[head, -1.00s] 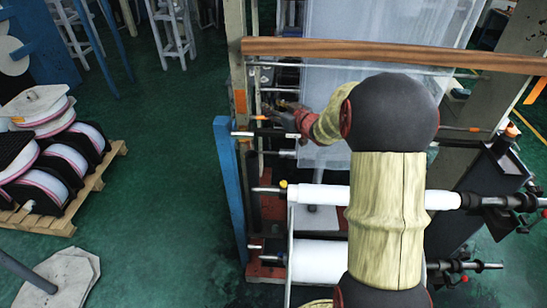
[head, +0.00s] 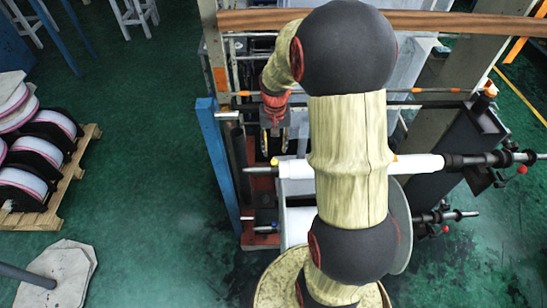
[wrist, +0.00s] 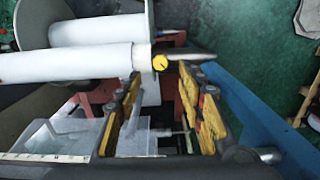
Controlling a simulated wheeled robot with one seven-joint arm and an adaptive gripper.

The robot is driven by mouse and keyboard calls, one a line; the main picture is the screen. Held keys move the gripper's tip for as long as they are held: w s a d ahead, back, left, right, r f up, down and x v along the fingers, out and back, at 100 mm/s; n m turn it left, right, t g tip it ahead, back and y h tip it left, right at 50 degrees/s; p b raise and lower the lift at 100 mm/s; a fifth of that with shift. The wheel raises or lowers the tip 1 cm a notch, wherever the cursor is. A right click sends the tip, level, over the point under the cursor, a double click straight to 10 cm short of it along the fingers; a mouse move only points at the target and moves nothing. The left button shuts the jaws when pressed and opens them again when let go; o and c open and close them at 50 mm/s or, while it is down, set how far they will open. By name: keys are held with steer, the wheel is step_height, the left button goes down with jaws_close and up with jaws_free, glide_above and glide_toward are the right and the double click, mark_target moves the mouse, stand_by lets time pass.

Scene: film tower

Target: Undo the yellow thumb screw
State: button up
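The yellow thumb screw (wrist: 160,62) is a small round knob by the end of the white roll (wrist: 65,64), where a bare metal shaft end (wrist: 193,56) sticks out. In the head view the screw (head: 275,162) is a small yellow spot at the left end of the roll (head: 298,168). My gripper (wrist: 161,82) is open and empty, its two yellow-padded fingers apart. The screw lies just beyond the fingertips, between their lines, and they do not appear to touch it.
A blue post (head: 218,165) stands left of the shaft end and shows close to my right finger in the wrist view (wrist: 250,115). A second white roll (head: 296,222) lies below. A wooden beam (head: 450,22) crosses at the top.

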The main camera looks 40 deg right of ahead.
mark_target(275, 161)
step_height(275, 161, down, 8)
steer(key=shift+w+d+r+p, duration=0.1)
steer(key=shift+w+r+p, duration=0.1)
steer(key=shift+p, duration=0.4)
jaws_close()
stand_by(0.4)
